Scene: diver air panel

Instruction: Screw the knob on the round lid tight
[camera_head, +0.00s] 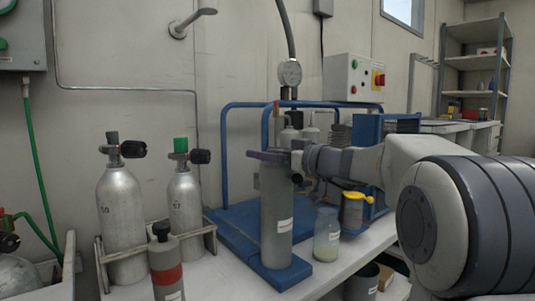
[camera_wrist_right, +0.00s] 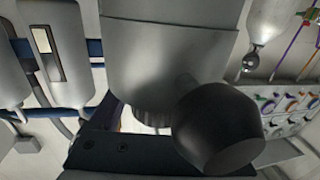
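A tall grey canister (camera_head: 277,220) with a white label stands upright on a blue foot plate. My right gripper (camera_head: 281,154) is at its top end, reaching in from the right. The gripper covers the canister's top, so the round lid cannot be made out. A small black knob (camera_head: 297,179) shows just below the gripper, at the canister's upper right. In the right wrist view a large black knob (camera_wrist_right: 218,130) sticks out from a grey round body (camera_wrist_right: 175,55) and hides part of the gripper. Finger opening and contact are unclear. My left gripper is out of view.
Two silver cylinders (camera_head: 122,213) with black-knobbed valves stand in a rack at left. A red-banded grey bottle (camera_head: 166,274) stands in front. A glass jar (camera_head: 326,238) and a yellow-topped spool (camera_head: 353,214) are close right of the canister. A blue frame (camera_head: 224,165) rises behind.

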